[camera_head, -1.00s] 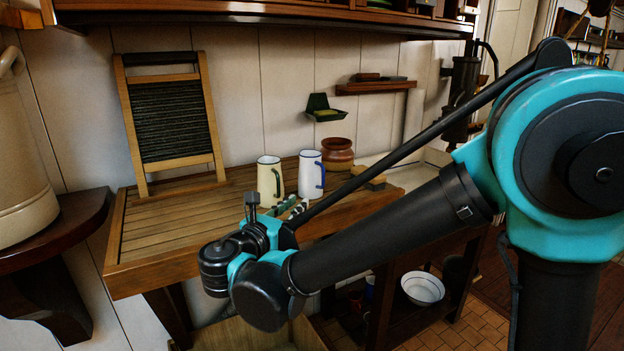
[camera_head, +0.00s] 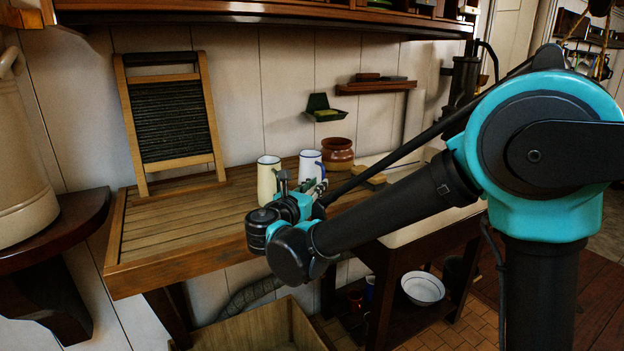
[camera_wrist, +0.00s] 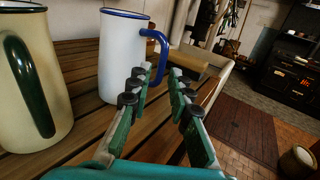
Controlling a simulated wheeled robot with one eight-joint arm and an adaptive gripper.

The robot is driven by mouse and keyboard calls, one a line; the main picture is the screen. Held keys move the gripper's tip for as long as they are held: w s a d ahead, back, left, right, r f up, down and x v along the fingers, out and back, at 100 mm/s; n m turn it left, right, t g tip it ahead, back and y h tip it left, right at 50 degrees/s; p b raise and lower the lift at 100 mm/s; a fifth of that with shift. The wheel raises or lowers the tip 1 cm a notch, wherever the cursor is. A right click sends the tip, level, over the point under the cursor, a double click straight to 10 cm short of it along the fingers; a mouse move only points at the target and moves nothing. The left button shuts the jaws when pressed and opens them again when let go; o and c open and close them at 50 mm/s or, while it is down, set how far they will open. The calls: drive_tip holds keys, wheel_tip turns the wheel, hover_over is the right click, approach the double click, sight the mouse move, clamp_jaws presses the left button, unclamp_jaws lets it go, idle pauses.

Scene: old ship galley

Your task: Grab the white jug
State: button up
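The white jug (camera_head: 308,163), with a blue rim and blue handle, stands upright on the slatted wooden counter; my gripper and wrist cover its lower part in the head view. In the wrist view the white jug (camera_wrist: 118,58) stands just ahead and left of the fingers, with its handle facing right, near the left fingertips. My gripper (camera_wrist: 160,80) is open, its two green fingers apart with nothing between them. In the head view my gripper (camera_head: 312,187) is in front of the jug; whether it touches the jug I cannot tell.
A cream jug with a green handle (camera_head: 267,180) stands close left of the white jug; it also shows in the wrist view (camera_wrist: 30,90). A brown pot (camera_head: 338,154) stands behind right. A washboard (camera_head: 172,115) leans on the wall. The counter's left part (camera_head: 175,222) is clear.

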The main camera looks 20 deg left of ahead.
drive_tip(key=w, duration=0.4)
drive_tip(key=shift+w+d+f, duration=0.2)
drive_tip(key=shift+w+d, duration=0.1)
drive_tip(key=shift+w, duration=0.05)
clamp_jaws()
